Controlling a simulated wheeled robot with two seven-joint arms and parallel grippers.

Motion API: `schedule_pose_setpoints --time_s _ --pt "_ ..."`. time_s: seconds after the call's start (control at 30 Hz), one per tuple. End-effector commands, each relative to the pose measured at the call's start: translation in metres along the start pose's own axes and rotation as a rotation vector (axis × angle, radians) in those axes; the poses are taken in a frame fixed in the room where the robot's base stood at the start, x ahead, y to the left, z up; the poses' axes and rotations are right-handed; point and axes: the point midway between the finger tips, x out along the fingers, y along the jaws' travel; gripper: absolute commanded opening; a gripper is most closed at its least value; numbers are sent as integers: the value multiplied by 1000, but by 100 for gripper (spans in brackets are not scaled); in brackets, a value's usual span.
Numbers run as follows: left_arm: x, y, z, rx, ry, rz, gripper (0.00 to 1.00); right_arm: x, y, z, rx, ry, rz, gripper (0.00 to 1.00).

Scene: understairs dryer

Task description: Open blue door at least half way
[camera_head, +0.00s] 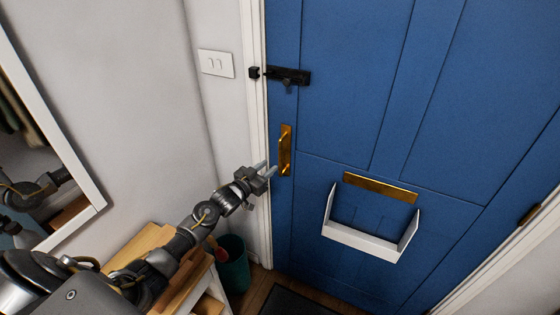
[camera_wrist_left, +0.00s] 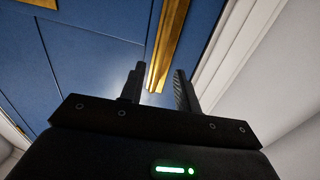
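The blue door (camera_head: 350,120) looks shut in its white frame. A vertical brass handle (camera_head: 285,150) is on the door's left side. My left gripper (camera_head: 268,169) is just left of and slightly below the handle, with its fingers pointing toward it. In the left wrist view the two fingers (camera_wrist_left: 158,88) stand apart. The brass handle (camera_wrist_left: 168,45) shows beyond and between the fingertips there. I cannot tell whether they touch it. My right gripper is not in view.
A black bolt latch (camera_head: 288,76) is above the handle. A brass letter slot (camera_head: 380,187) with a white tray (camera_head: 368,240) sits low on the door. A wooden bench (camera_head: 140,245), a teal bin (camera_head: 234,265) and a mirror (camera_head: 85,190) are at left. A dark mat (camera_head: 295,302) lies before the door.

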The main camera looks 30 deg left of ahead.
Motion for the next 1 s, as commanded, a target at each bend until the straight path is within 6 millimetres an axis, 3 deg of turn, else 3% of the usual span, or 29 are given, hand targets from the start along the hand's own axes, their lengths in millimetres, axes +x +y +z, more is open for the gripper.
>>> schedule_pose_setpoints --time_s 0.03,0.1,0.4,0.83,1.0 --pt "11 0 6 0 5 0 32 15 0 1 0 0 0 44" --pt "25 -1 6 0 4 -1 32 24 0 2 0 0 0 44" --pt "69 0 5 1 1 0 32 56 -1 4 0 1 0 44" --pt "80 0 1 0 -1 0 32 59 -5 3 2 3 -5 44" --pt "79 0 1 0 -1 -1 13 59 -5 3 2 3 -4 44"
